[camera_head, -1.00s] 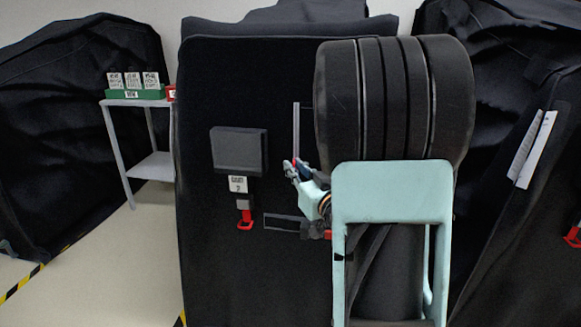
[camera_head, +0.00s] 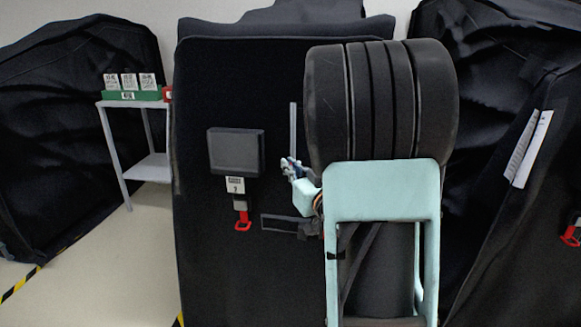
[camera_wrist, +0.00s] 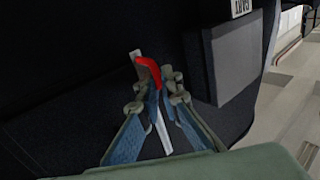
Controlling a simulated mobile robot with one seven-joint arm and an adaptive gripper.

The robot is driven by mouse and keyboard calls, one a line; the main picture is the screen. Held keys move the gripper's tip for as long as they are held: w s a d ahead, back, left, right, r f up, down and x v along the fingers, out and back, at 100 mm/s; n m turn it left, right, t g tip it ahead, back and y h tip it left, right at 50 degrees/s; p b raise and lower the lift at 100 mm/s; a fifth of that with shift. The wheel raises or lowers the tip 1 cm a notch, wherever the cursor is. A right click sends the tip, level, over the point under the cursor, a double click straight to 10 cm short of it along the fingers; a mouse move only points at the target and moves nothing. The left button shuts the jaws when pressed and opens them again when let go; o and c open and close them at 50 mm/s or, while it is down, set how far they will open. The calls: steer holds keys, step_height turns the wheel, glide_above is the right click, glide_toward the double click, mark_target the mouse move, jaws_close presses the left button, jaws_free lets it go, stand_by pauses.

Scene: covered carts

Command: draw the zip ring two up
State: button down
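The red zip ring (camera_wrist: 149,69) shows in the wrist view at the upper part of a pale zip strip. My gripper (camera_wrist: 156,84) has its fingertips close together on either side of the ring's lower end; whether they press on it is not clear. In the head view my gripper (camera_head: 290,167) is at the lower end of the upright grey zip strip (camera_head: 293,128) on the black cart cover (camera_head: 215,85). The ring is not distinguishable there. The strip's lower part shows between my fingers in the wrist view.
A shelf (camera_head: 150,168) with a green card tray (camera_head: 132,95) stands at the left. Other covered carts stand on both sides.

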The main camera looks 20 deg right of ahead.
step_height(320, 180, up, 14)
steer(key=p, duration=0.7)
steer(key=shift+r+p, duration=0.1)
steer(key=shift+p, duration=0.3)
steer(key=c, duration=2.4)
jaws_free()
steer(key=shift+s, duration=0.1)
steer(key=s, duration=0.7)
steer(key=shift+s, duration=0.2)
